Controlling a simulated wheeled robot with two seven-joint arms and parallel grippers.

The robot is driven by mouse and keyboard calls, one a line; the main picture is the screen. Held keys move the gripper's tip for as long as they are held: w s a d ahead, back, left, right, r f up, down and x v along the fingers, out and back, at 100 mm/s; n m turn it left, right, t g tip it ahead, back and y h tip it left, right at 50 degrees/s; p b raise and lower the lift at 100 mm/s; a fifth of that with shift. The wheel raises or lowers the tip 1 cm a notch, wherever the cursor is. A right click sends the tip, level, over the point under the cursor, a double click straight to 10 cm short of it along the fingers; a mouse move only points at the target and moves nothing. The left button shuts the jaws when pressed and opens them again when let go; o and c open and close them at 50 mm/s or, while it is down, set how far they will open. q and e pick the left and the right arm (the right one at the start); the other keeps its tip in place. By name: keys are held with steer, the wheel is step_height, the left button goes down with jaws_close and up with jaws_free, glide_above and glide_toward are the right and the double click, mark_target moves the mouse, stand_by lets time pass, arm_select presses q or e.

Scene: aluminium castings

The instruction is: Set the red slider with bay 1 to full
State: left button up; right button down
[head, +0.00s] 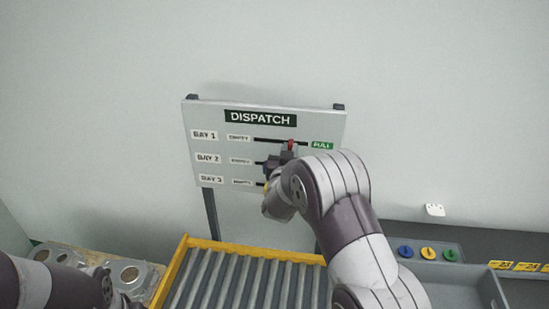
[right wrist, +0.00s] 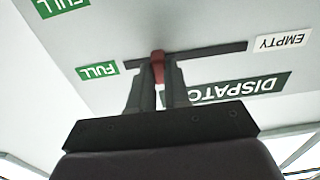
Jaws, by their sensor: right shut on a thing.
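The red slider (head: 291,144) sits in the top slot of the dispatch board (head: 200,120), in the row labelled BAY 1. It stands past the slot's middle, nearer the green FULL label (head: 322,145) than the EMPTY label. My right gripper (head: 288,150) is shut on it. In the right wrist view the red slider (right wrist: 158,66) is between the two fingers (right wrist: 158,80), with a short piece of slot left between it and the FULL label (right wrist: 97,70). My left arm shows at lower left, its fingers out of view.
The BAY 2 and BAY 3 rows lie below, their right parts hidden by my right arm. A yellow-framed roller conveyor (head: 240,280) runs below the board. Castings (head: 130,272) lie at lower left. Several coloured knobs (head: 427,253) and grey bins (head: 455,280) stand at lower right.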

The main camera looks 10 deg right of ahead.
steer(key=shift+r, duration=0.1)
steer(key=c, duration=1.1)
jaws_free()
steer(key=shift+d, duration=0.1)
steer(key=shift+c, duration=0.2)
steer(key=shift+o, duration=0.3)
steer(key=shift+s+d, duration=0.2)
steer(key=b+v, duration=0.6)
steer(key=v, duration=0.6)
steer(key=shift+s+a, duration=0.2)
steer(key=shift+s, duration=0.1)
